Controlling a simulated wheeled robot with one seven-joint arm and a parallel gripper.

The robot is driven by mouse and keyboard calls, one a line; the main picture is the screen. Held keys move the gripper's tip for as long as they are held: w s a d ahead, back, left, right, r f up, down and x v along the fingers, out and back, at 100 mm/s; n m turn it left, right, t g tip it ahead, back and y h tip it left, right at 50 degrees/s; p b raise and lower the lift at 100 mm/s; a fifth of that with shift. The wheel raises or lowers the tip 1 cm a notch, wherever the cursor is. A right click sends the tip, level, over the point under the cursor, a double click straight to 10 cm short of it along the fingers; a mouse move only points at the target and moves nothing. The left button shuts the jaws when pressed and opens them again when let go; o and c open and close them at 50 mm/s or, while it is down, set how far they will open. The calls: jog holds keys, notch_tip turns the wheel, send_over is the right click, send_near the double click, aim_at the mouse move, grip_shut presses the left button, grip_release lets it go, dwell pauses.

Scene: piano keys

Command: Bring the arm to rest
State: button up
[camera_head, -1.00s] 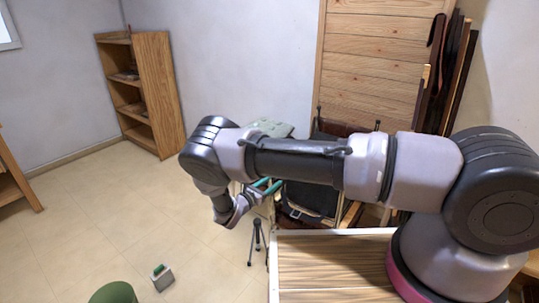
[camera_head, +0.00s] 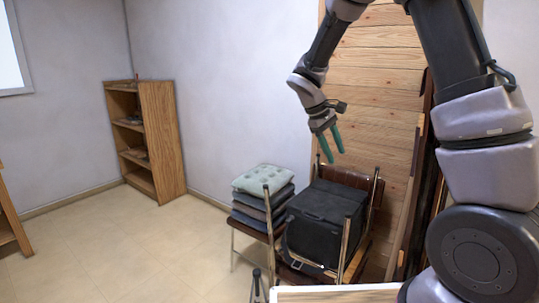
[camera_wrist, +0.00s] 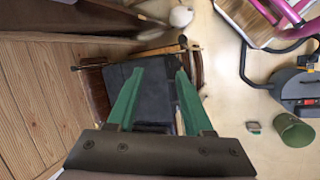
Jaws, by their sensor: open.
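My gripper (camera_head: 332,143) is raised in the upper middle of the head view, in front of the wooden plank panel, with its two green fingers pointing down. The fingers are apart with nothing between them. In the wrist view my gripper (camera_wrist: 160,75) also shows open, its green fingers over a black box far below. My arm is folded upward at the right of the head view.
A black box (camera_head: 325,212) sits on a chair, beside another chair with stacked cushions (camera_head: 263,185). A wooden shelf (camera_head: 160,130) stands by the left wall. The floor (camera_head: 130,235) at left is clear. The wrist view shows a green bin (camera_wrist: 294,131).

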jog(key=s+d+r+m+t+y, duration=0.2)
jog(key=s+r+m, duration=0.3)
jog(key=s+r, duration=0.4)
jog(key=s+d+r+m+t+y, duration=0.3)
jog(key=s+r, duration=0.6)
jog(key=s, duration=0.4)
jog(key=m+t+y, duration=0.1)
jog(key=m+y, duration=0.1)
jog(key=m, duration=0.1)
jog(key=shift+s+r+t, duration=0.2)
jog(key=shift+r+t, duration=0.05)
jog(key=shift+t, duration=0.05)
jog(key=shift+d, duration=0.1)
dwell(0.9)
